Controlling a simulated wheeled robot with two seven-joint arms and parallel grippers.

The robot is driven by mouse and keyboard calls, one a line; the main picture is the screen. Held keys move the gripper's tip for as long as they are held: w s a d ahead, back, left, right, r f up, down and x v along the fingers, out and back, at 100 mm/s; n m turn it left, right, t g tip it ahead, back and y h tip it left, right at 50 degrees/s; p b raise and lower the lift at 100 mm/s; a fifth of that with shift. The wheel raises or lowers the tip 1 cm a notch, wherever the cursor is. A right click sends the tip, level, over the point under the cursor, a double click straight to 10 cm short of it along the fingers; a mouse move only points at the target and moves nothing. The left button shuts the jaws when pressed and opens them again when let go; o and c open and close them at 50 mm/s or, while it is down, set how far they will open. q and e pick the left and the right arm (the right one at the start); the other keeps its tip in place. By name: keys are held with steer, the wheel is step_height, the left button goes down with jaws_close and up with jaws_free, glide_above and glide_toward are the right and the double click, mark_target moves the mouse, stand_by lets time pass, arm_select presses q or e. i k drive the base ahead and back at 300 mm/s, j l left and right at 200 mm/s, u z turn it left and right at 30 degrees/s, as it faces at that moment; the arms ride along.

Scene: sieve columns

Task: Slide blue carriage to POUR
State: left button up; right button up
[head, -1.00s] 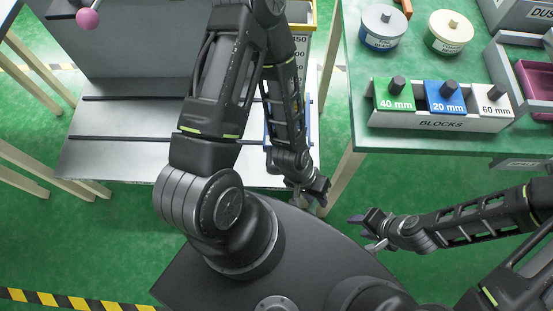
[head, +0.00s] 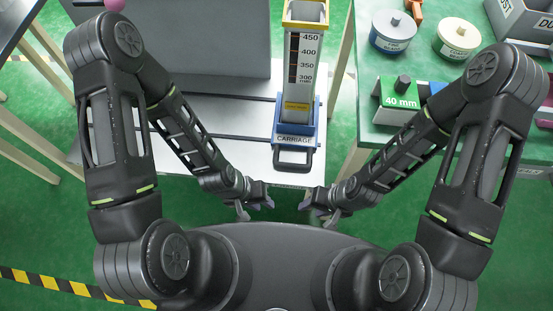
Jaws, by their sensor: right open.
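The blue carriage (head: 283,131) stands on the grey slotted bench (head: 226,116). It has a black loop handle (head: 292,160) at its front, and it carries a tall sieve column (head: 302,62) with a number scale and a yellow rim. My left gripper (head: 257,207) is in front of the bench edge, below and left of the handle. It touches nothing, and its fingers look spread. My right gripper (head: 312,207) is open and empty, below and slightly right of the handle. I see no POUR mark in this view.
A green table (head: 365,70) stands to the right with two round containers (head: 392,31) (head: 457,38) and a green 40 mm block (head: 396,98). A grey box (head: 200,38) stands on the bench at left, with a pink ball (head: 115,4) beyond.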

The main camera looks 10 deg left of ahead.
mark_target(285, 135)
steer(key=j, duration=0.8)
steer(key=i+j, duration=0.15)
steer(key=j, duration=0.6)
